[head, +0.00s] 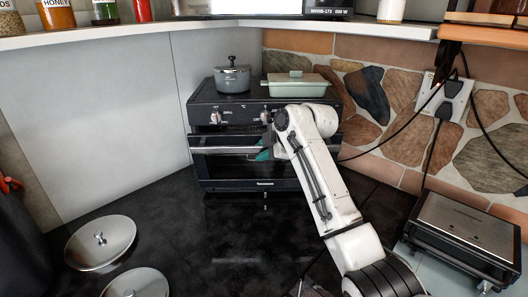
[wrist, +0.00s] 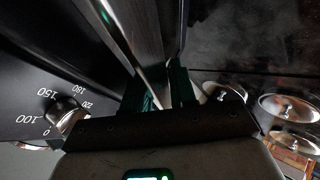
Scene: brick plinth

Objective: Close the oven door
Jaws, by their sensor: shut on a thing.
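The black oven (head: 198,118) stands in the counter's back corner, its front facing me. Its door (head: 222,172) looks close to upright in the head view; I cannot tell how wide any gap at its top is. The silver door handle (head: 222,150) runs across the door's upper part. My gripper (head: 268,152) is at the handle's right part, mostly hidden by my white arm. In the wrist view, the teal fingers of my gripper (wrist: 162,90) are shut on the handle (wrist: 138,42), one on each side of the bar.
A grey pot (head: 232,78) and a pale green lidded dish (head: 296,84) stand on the oven. Two silver lids (head: 100,242) lie on the counter at left. A black and steel appliance (head: 464,228) is at right, with dark cables nearby. A shelf hangs above.

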